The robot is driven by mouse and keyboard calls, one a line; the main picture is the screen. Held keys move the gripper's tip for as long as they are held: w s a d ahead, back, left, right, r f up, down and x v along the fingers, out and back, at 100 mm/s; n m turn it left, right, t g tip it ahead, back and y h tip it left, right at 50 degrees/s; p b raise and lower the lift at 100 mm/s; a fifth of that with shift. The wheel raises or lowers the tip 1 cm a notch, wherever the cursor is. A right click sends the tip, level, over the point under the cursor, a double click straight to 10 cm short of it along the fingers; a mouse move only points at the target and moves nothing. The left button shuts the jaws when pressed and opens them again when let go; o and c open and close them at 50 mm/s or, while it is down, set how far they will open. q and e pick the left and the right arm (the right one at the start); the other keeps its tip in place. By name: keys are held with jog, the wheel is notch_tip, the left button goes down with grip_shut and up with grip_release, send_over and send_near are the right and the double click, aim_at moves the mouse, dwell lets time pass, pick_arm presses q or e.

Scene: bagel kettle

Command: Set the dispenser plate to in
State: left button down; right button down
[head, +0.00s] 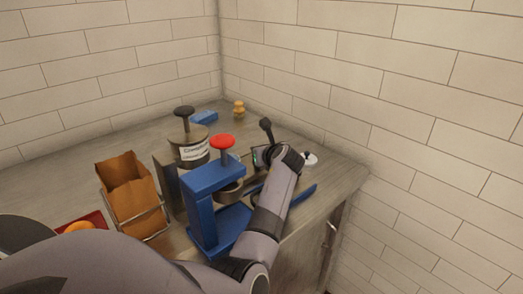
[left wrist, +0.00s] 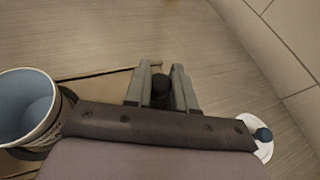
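I cannot tell for sure which part is the dispenser plate. A labelled metal canister with a black knob (head: 190,145) stands behind a blue stand with a red knob (head: 213,178). My left arm reaches over the counter's right part, with its hand just right of the blue stand. In the left wrist view my left gripper (left wrist: 160,68) has its fingers apart, with a dark round-ended knob (left wrist: 160,90) between them. A gap shows beside the knob, with no clear grip on it. A black-topped lever (head: 266,125) rises beside the hand in the head view. My right gripper is out of view.
Brown paper bags in a wire holder (head: 131,188) stand left. A blue-lined cup (left wrist: 27,105) is left of the gripper in the wrist view; a white disc with a blue knob (left wrist: 262,140) is right. A small wooden figure (head: 239,108) stands near the back wall.

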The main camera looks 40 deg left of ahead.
pick_arm(q)
jog(key=shift+s+a+r+p, duration=0.1)
jog(key=shift+s+a+p, duration=0.05)
jog(key=shift+s+p, duration=1.35)
jog(key=shift+s, duration=0.35)
jog(key=c, duration=1)
grip_release()
jog(key=shift+v, duration=3.55)
